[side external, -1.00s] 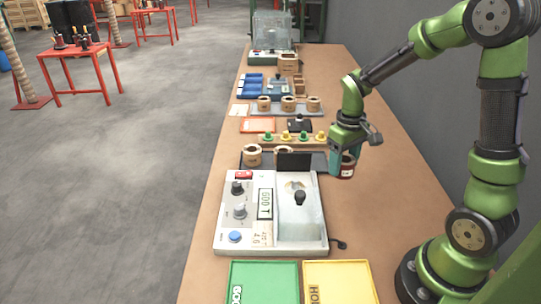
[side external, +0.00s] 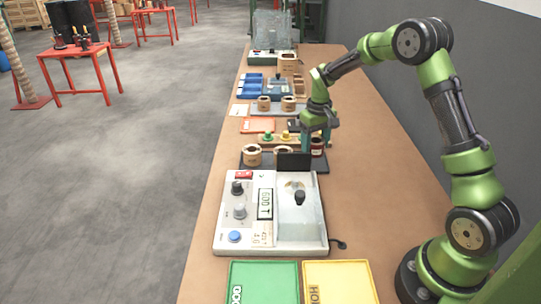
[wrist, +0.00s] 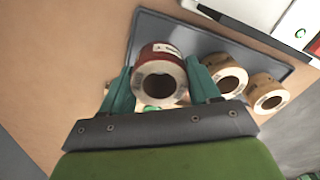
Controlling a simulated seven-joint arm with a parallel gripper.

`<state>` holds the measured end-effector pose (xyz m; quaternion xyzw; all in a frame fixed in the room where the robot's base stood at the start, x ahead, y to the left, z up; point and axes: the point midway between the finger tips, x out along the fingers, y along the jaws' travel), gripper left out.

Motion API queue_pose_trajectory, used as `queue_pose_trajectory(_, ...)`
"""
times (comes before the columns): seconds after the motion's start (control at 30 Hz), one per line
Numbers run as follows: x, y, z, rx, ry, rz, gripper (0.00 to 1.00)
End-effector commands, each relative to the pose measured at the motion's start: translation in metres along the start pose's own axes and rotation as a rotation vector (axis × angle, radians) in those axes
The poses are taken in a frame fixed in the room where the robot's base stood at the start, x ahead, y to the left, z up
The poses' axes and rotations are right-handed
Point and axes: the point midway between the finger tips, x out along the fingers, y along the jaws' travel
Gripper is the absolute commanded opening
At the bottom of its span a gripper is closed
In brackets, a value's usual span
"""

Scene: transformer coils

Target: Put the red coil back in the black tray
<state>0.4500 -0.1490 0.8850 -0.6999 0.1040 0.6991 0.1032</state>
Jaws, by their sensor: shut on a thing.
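My gripper (side external: 316,137) is shut on the red coil (side external: 317,147), with one finger on each side of it. In the wrist view the red coil (wrist: 160,54) sits between my teal fingers (wrist: 159,68), its pale ring and hole facing the camera. It is at the right end of the black tray (side external: 321,167), and the tray (wrist: 151,29) shows behind it in the wrist view. I cannot tell whether the coil touches the tray floor. Two tan coils, one at left (side external: 252,155) and one in the middle (side external: 283,151), stand in the tray in a row with it.
A dark upright panel (side external: 294,161) stands in front of the tray and partly hides it. The white tester (side external: 270,238) is nearer the camera. Behind are a wooden rack with colored pegs (side external: 268,137) and more tan coils (side external: 264,103). The bench right of the tray is clear.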

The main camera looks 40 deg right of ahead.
Motion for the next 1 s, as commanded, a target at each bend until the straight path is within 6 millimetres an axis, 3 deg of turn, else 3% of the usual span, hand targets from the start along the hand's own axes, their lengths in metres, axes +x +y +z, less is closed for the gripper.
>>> queue_pose_trajectory(0.1,0.001,0.000,-0.007,0.001,0.000,0.000,0.19)
queue_pose_trajectory(0.33,0.035,0.000,-0.006,0.001,-0.003,-0.001,0.19)
queue_pose_trajectory(0.7,0.039,0.000,-0.006,0.000,0.000,0.000,0.19)
queue_pose_trajectory(0.73,0.039,0.000,-0.006,0.000,-0.001,0.000,0.63)
queue_pose_trajectory(0.9,0.039,0.000,-0.006,0.000,-0.001,0.000,0.87)
queue_pose_trajectory(1.0,0.039,0.000,-0.006,0.000,-0.001,0.000,0.87)
